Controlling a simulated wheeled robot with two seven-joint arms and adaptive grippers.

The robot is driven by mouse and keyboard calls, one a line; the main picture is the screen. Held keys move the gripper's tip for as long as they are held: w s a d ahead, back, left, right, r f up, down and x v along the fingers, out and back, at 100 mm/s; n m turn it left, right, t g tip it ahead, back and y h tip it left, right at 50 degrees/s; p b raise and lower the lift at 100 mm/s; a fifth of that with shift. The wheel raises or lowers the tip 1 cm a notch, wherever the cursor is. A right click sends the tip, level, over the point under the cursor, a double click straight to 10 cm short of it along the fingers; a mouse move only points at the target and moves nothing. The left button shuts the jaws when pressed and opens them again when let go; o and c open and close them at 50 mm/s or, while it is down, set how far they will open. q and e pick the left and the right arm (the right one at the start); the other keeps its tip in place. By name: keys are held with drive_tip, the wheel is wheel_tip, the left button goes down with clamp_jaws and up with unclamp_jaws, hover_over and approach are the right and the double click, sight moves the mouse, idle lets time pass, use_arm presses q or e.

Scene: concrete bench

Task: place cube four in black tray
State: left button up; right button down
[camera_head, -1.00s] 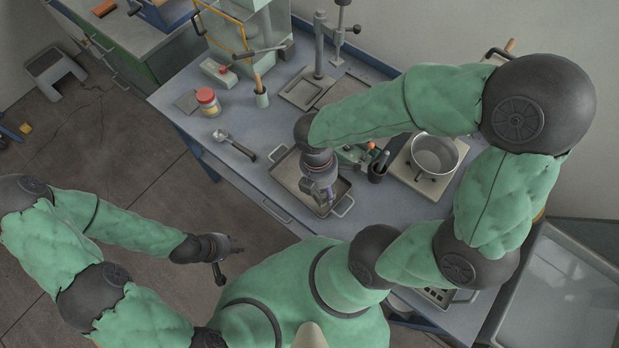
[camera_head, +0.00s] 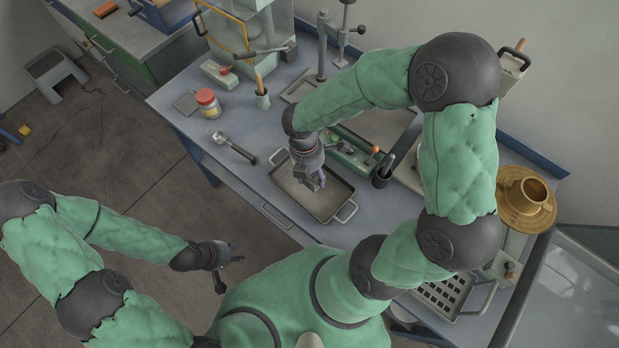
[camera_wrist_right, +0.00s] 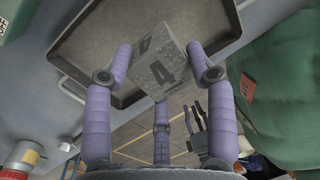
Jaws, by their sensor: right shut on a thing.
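Cube four (camera_wrist_right: 160,65) is a grey speckled cube with a dark "4" on the face toward the right wrist view. My right gripper (camera_head: 316,183) is shut on it, with purple fingers (camera_wrist_right: 163,72) on both sides of the cube. The black tray (camera_head: 342,207) is a shallow dark-rimmed pan with wire handles on the bench; it fills the upper part of the right wrist view (camera_wrist_right: 90,45). The gripper is over the tray in the head view; the cube's height above it cannot be told. My left gripper (camera_head: 230,268) is open and empty, off the bench's front edge.
A metal scoop (camera_head: 233,147) lies left of the tray. A red-lidded jar (camera_head: 208,103) stands further left. A green toolblock (camera_head: 352,150) and a dark cup (camera_head: 384,172) stand behind and right of the tray. A brass part (camera_head: 526,197) and perforated tray (camera_head: 445,296) are at right.

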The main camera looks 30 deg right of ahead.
sight(310, 177)
drive_tip(key=shift+w+f+b, duration=0.3)
drive_tip(key=shift+w+f, duration=0.55)
drive_tip(key=shift+f, duration=0.2)
drive_tip(key=shift+d+f+b, duration=0.1)
drive_tip(key=shift+f+b, duration=0.4)
drive_tip(key=shift+f, duration=1)
drive_tip(key=shift+f, duration=0.1)
drive_tip(key=shift+c, duration=2)
unclamp_jaws()
wheel_tip(310, 177, up, 12)
drive_tip(key=w+p, duration=0.1)
drive_tip(key=p, duration=0.2)
drive_tip(key=shift+w+a+p, duration=0.3)
drive_tip(key=shift+a+p, duration=0.05)
drive_tip(key=shift+a, duration=0.1)
